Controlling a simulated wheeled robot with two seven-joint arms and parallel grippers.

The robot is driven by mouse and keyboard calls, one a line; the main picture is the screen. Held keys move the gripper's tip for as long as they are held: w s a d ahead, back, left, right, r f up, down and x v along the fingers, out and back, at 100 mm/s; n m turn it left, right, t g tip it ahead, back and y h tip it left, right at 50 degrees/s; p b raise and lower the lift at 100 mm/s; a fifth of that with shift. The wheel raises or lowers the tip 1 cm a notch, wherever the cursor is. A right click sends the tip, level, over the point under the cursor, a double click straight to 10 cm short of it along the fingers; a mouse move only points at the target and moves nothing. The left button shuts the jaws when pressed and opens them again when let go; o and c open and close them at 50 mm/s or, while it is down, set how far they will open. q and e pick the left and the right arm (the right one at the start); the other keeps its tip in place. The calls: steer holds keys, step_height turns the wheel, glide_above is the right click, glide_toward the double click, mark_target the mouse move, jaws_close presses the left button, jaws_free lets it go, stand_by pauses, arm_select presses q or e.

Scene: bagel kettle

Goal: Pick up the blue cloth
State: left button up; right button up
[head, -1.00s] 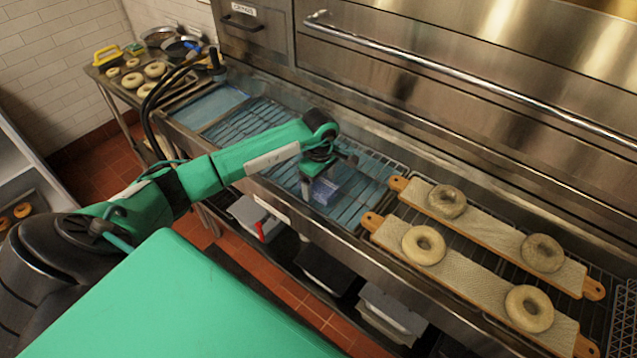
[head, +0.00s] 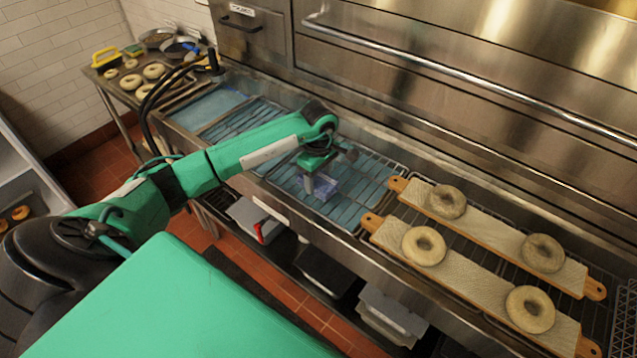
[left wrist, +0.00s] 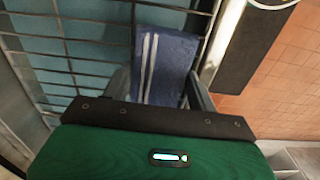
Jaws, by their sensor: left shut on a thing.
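The blue cloth (left wrist: 168,60) with white stripes lies between the two fingers of my left gripper (left wrist: 158,90) in the left wrist view. In the head view my left gripper (head: 322,178) points down over the wire rack, and part of the cloth (head: 326,186) shows as a purple-blue patch at its fingers. The gripper is shut on the cloth. The gripper body hides the cloth's near end in the left wrist view. I cannot tell whether the cloth still touches the rack. My right gripper is not in view.
The wire rack (head: 358,208) spans the metal counter over blue water or lining. Two wooden boards (head: 465,275) with bagels lie to the right. A steel oven front with a long handle stands behind. A side table with bagels and pans (head: 130,82) is at the back left.

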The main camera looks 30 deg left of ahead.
mark_target(318, 179)
arm_select(q)
step_height(318, 179, up, 18)
steer(key=b, duration=0.4)
steer(key=o, duration=0.4)
steer(key=c, duration=0.3)
